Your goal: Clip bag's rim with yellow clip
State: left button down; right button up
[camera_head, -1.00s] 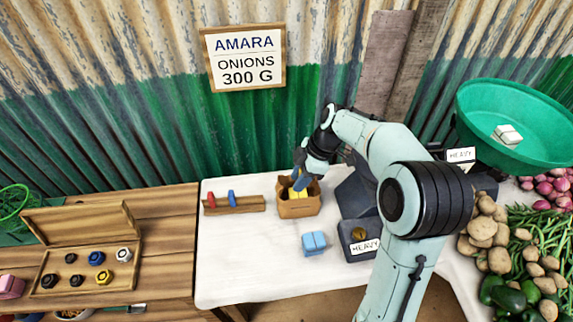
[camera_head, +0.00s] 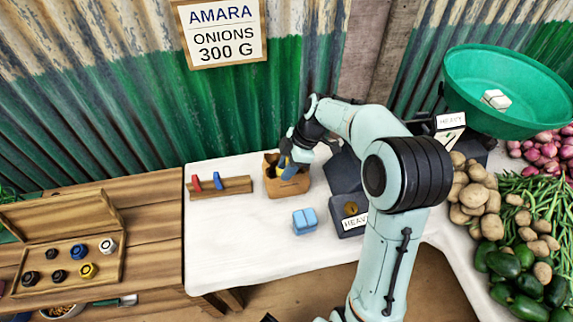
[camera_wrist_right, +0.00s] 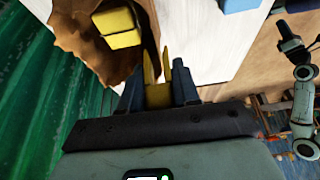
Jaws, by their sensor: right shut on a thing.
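The open brown paper bag (camera_head: 289,187) stands on the white table below my right gripper (camera_head: 288,160). In the right wrist view the bag (camera_wrist_right: 78,30) has a jagged rim and a yellow block (camera_wrist_right: 122,28) inside its mouth. My right gripper (camera_wrist_right: 158,85) is shut on the yellow clip (camera_wrist_right: 158,96), whose two prongs point away from the fingers. The prongs are close beside the bag's rim; I cannot tell whether they touch it. Part of my left arm appears to show at the right of the wrist view, its jaws too unclear to read.
A wooden rack (camera_head: 235,187) holds a red clip (camera_head: 196,184) and a blue clip (camera_head: 217,181) left of the bag. A light-blue block (camera_head: 305,221) lies in front. The dark scale (camera_head: 349,180) stands close right, with a green pan (camera_head: 510,110). An open wooden case (camera_head: 68,268) is left.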

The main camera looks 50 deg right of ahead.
jog(key=shift+f+b, duration=1.3)
jog(key=shift+f, duration=0.55)
jog(key=o, duration=1.1)
notch_tip(320, 180, up, 20)
jog(key=p, duration=0.4)
jog(key=shift+r, duration=0.15)
notch_tip(320, 180, up, 7)
jog(key=p, duration=0.6)
